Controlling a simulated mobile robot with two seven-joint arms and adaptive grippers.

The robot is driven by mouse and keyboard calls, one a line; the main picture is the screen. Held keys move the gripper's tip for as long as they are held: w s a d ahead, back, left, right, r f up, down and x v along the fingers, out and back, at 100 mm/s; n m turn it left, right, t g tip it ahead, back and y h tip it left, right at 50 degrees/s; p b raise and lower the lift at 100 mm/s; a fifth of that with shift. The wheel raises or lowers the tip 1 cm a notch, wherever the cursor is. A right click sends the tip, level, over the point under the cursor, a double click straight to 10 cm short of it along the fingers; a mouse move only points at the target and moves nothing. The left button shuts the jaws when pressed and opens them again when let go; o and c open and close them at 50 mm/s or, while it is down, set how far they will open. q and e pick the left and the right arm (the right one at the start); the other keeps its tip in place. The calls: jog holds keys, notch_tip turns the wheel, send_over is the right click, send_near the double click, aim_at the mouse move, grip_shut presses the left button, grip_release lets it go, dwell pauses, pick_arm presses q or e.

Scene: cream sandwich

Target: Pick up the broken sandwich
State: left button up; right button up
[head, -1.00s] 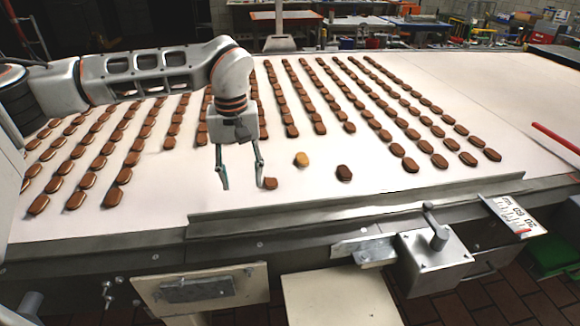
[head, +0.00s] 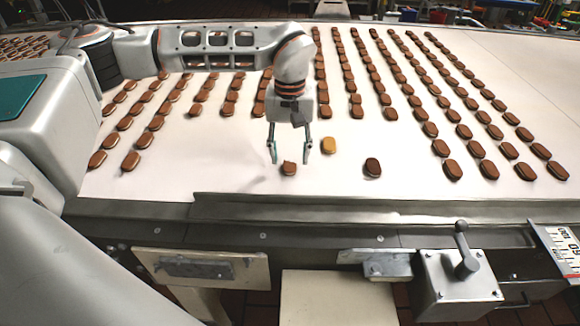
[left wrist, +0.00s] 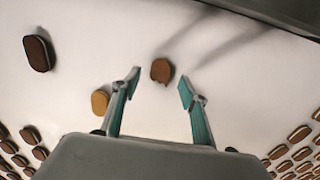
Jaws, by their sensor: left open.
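The broken sandwich (head: 289,168) is a small brown piece with a chipped edge, lying on the white belt near its front edge. It also shows in the left wrist view (left wrist: 161,70), with a notch in its edge. My left gripper (head: 290,156) points down above the belt, open and empty. In the left wrist view, its two teal-lined fingers (left wrist: 158,82) are spread, and the broken sandwich appears between and just beyond the tips. I cannot tell the exact height of the tips. My right gripper is not in view.
A pale yellow sandwich (head: 329,145) lies close to the right of the gripper, and a darker one (head: 372,167) lies farther right. Rows of brown sandwiches (head: 464,132) cover the belt behind. A metal rail (head: 330,207) runs along the front edge.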

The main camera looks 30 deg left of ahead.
aim_at(290, 167)
pick_arm(q)
jog(key=shift+f, duration=1.2)
jog(key=c, duration=0.8)
jog(key=shift+r, duration=0.1)
